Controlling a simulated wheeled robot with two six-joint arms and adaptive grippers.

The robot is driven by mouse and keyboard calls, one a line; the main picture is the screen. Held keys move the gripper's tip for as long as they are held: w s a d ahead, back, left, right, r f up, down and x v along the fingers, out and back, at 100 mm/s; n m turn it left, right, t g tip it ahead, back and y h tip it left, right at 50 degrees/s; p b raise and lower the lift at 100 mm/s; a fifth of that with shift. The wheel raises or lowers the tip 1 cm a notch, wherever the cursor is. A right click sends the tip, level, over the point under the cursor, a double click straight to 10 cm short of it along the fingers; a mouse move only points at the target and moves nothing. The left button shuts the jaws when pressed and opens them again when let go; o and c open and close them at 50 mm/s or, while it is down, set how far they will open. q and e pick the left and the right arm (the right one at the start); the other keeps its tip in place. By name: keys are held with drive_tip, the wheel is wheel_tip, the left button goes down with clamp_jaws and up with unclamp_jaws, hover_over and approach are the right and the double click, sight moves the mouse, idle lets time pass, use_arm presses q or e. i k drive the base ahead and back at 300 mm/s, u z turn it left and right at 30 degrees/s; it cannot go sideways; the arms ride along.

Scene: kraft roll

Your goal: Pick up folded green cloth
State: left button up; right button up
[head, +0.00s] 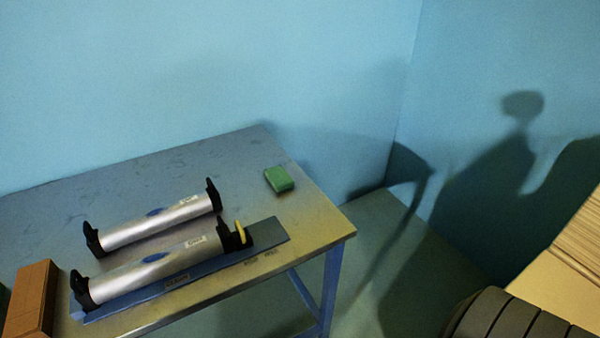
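The folded green cloth (279,179) is a small green block shape lying flat on the metal-topped table (230,155), near its back right corner. Nothing touches it and its top is clear. Neither of my grippers shows in the head view.
Two silver cylinders with black end brackets, one behind (160,222) and one in front (158,268), lie left of the cloth. The front one sits on a blue plate (272,232) with a yellow piece (240,231). A brown block (32,298) stands at left. Blue walls close off the back.

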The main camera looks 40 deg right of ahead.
sight(280, 180)
drive_tip(key=z, duration=1.05)
